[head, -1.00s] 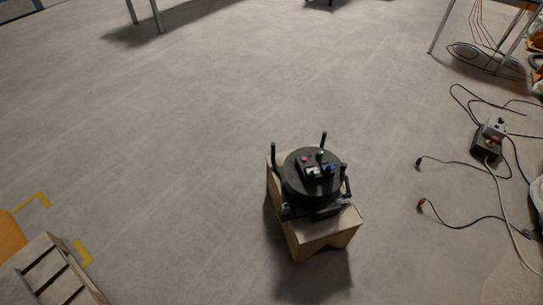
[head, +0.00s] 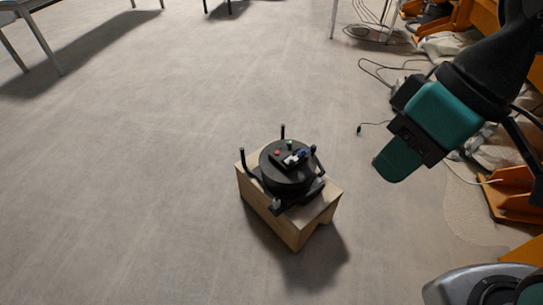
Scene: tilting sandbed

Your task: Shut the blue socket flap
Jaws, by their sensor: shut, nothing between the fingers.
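A round black unit (head: 279,178) sits on a light wooden block on the floor, near the middle of the head view. Its top carries a small panel with a red button, a green button, a white piece (head: 290,160) and the small blue flap (head: 302,154) beside it. The flap seems to stand up from the panel, but it is too small to tell its angle. My gripper (head: 392,167) is at the right, teal and black, apart from the unit and up and to its right. It is shut and holds nothing.
The wooden block (head: 262,197) has open floor around it. Black posts (head: 242,158) rise around the unit's rim. Cables (head: 376,124) and orange equipment (head: 510,195) lie along the right side. Table legs (head: 40,40) stand at the upper left.

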